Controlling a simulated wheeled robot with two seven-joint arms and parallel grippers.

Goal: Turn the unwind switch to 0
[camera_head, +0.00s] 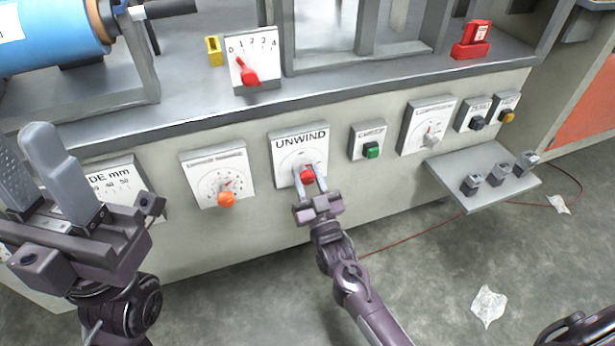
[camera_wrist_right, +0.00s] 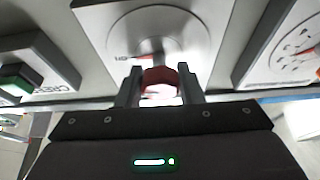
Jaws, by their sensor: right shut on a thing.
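The unwind switch is a red knob (camera_head: 307,174) on a white plate marked UNWIND (camera_head: 300,138), on the front of the machine. My right gripper (camera_head: 311,184) is at the knob, with its fingers shut on it. The right wrist view also shows the red knob (camera_wrist_right: 160,82) between the two fingers (camera_wrist_right: 160,92), in front of the round dial. Part of the knob and the dial's markings are hidden by the fingers, so I cannot read its setting. My left gripper (camera_head: 50,165) is raised at the left, its fingers apart and empty.
An orange knob (camera_head: 227,199) is on the plate left of the switch. A green button (camera_head: 372,151) and a grey dial (camera_head: 431,140) are to the right. A small shelf (camera_head: 455,177) juts out at the right. A red lever (camera_head: 246,73) with a 0–4 scale is above.

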